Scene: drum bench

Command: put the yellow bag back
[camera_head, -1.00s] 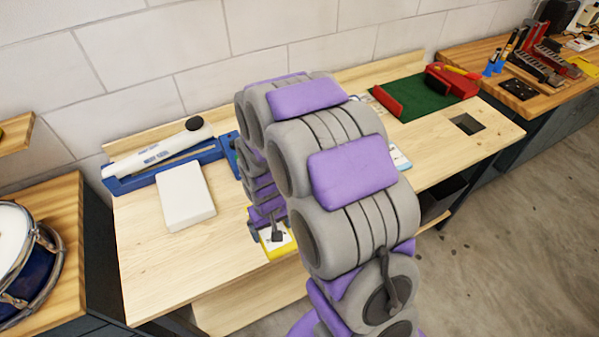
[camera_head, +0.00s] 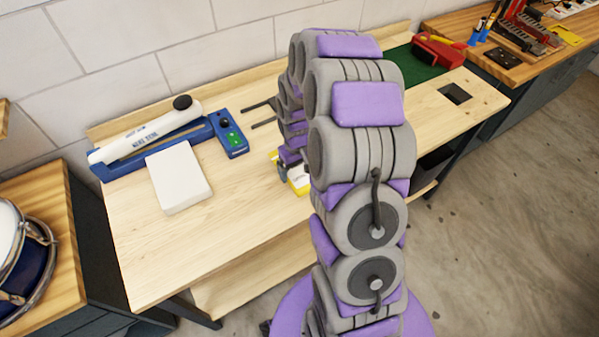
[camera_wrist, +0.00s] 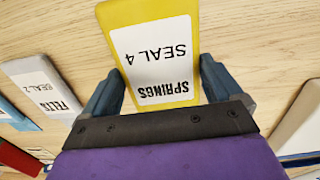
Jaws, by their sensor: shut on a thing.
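The yellow bag (camera_wrist: 160,50) is labelled "SPRINGS SEAL 4", which reads upside down in the wrist view. My gripper (camera_wrist: 160,70) is shut on it, with one blue-grey finger along each side. In the head view a yellow and white part of the bag (camera_head: 298,181) shows beside my arm, near the front edge of the wooden bench (camera_head: 235,215). My arm hides the rest of the bag and most of my gripper there. I cannot tell whether the bag touches the bench.
A grey bag (camera_wrist: 38,85) marked "FELTS SEAL 2" lies left in the wrist view. A white block (camera_head: 178,178) lies by a blue sealer (camera_head: 232,141). Two thin dark rods (camera_head: 260,104) lie behind my arm. A green mat (camera_head: 418,72) is back right.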

